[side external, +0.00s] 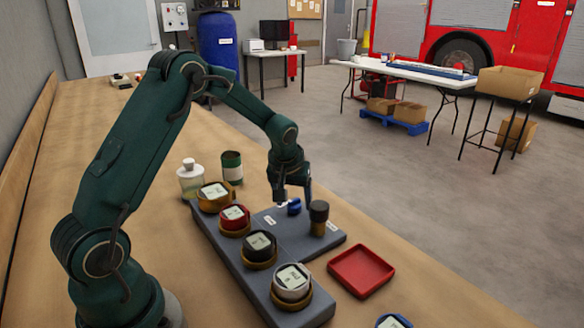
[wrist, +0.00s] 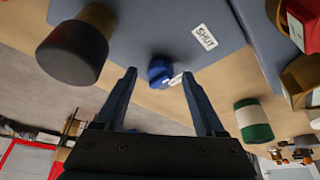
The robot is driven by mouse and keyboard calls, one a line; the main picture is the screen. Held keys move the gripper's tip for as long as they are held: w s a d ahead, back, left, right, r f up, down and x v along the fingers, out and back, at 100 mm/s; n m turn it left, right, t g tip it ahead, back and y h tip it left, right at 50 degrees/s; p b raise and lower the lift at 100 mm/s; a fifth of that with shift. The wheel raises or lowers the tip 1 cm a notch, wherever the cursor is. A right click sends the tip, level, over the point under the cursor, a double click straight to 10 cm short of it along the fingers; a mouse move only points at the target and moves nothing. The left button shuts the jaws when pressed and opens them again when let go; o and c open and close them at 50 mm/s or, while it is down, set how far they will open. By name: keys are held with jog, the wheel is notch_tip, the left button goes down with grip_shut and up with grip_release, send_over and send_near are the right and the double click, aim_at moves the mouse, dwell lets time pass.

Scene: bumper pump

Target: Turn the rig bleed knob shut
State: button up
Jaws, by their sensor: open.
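The rig bleed knob is most likely the small blue knob (side external: 294,206) on the grey rig plate (side external: 268,222). In the wrist view the blue knob (wrist: 160,72) has a pale pointer on its right side, and a label reading SHUT (wrist: 204,37) lies to its upper right. My gripper (side external: 290,198) is pointed down just by the knob. In the wrist view its two fingers (wrist: 168,85) are wide apart, with the knob between and a little beyond their tips. I cannot tell whether either finger touches it.
A black-topped plunger (side external: 319,216) stands close to the right of the knob and also shows in the wrist view (wrist: 75,48). Several gauges (side external: 258,248) line the plate's left side. A green can (side external: 232,167) and a clear bottle (side external: 190,180) stand behind. A red tray (side external: 362,270) lies at right.

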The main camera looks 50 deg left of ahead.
aim_at(294, 202)
jog(key=shift+v, duration=2.35)
jog(key=shift+w+d+r, duration=0.1)
jog(key=shift+d+r, duration=0.05)
jog(key=shift+r, duration=0.15)
jog(key=s+d+r+m+t, duration=0.1)
jog(key=s+d+r+t, duration=0.1)
jog(key=s+d+r, duration=0.3)
jog(key=s+d+r+m+t, duration=0.1)
jog(key=d+r, duration=0.2)
jog(key=r, duration=0.3)
jog(key=s+d+f+m+h, duration=0.1)
jog(key=s+d+m, duration=0.2)
jog(key=s, duration=0.4)
jog(key=s+d+f+m+g+h, duration=0.1)
jog(key=s+d+f+m, duration=0.1)
jog(key=s, duration=0.5)
jog(key=shift+s+d+m+h, duration=0.2)
jog(key=shift+d+m+h, duration=0.2)
jog(key=shift+m, duration=0.1)
